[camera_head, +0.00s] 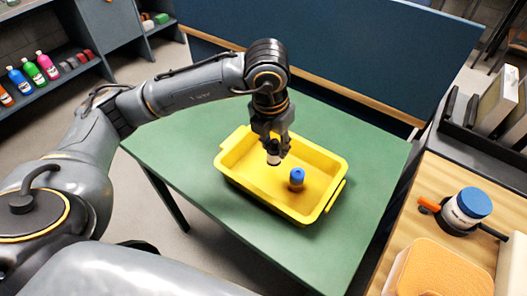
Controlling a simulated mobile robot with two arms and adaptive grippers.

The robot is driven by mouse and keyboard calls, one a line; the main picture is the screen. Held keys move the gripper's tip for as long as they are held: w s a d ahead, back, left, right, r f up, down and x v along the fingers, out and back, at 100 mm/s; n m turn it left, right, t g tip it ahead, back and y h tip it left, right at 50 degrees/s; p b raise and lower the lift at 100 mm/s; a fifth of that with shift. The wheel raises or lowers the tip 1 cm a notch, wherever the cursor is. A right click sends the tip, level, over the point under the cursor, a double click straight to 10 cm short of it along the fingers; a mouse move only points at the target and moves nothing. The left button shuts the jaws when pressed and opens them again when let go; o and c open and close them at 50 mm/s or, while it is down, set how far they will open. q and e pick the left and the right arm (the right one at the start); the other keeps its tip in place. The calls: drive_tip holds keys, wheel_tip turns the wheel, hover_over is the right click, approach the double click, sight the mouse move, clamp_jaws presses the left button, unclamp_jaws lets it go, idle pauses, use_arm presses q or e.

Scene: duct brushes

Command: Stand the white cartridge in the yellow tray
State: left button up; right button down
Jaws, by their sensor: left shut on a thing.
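The yellow tray (257,185) lies on the green table. My left gripper (273,151) points down over the tray's back left part. It is shut on the white cartridge (273,159), a small piece whose white side and dark lower end show below the fingers. The fingers hide its upper part. I cannot tell whether its lower end touches the tray floor. A brown cartridge with a blue cap (297,177) stands upright in the tray, to the right of the held one. My right gripper is out of view.
The green table (365,163) has free room around the tray. A blue panel (345,60) rises behind it. At right, a wooden worktop (408,218) bears a blue-lidded jar (467,208) and an orange block (440,270). Shelves with bottles (47,66) stand far left.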

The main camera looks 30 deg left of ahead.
use_arm(q)
drive_tip(key=shift+w+a+f+p, duration=0.3)
drive_tip(key=shift+w+a+f, duration=0.35)
drive_tip(key=shift+f, duration=0.9)
drive_tip(key=shift+w+a+f+p, duration=0.35)
drive_tip(key=shift+a+f, duration=0.65)
drive_tip(key=shift+f, duration=0.55)
drive_tip(key=shift+w+a+f+p, duration=0.25)
drive_tip(key=shift+w+a+f, duration=0.4)
drive_tip(key=shift+f, duration=0.9)
drive_tip(key=shift+s+a, duration=0.15)
drive_tip(key=shift+f, duration=0.15)
drive_tip(key=o, duration=1.1)
